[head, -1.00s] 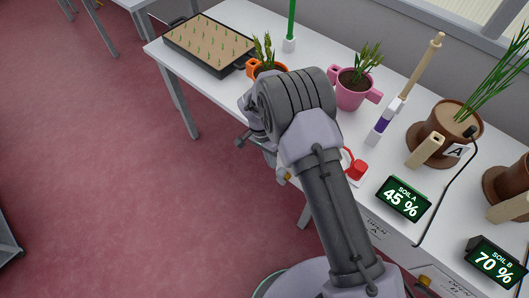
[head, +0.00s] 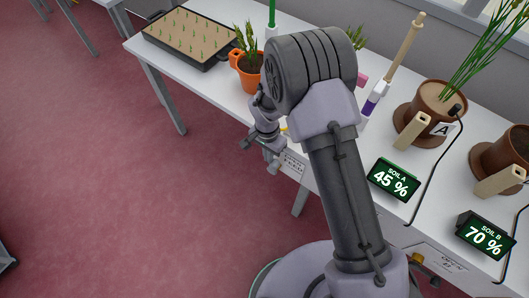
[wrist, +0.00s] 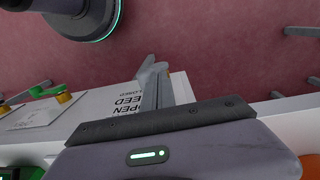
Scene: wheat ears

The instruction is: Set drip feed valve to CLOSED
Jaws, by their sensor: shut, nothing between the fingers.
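A white label (wrist: 128,104) on the table's front face shows "OPEN", "FEED" and part of "CLOSED" in the wrist view. It also shows in the head view (head: 293,163), too small to read. My gripper (head: 272,162) is shut and empty, in front of the table's front edge beside the label. In the wrist view its fingers (wrist: 156,70) overlap the label's edge.
On the white table (head: 215,78) are a seedling tray (head: 150,28), an orange pot (head: 250,82), brown pots and two soil displays (head: 393,178). Open floor lies left.

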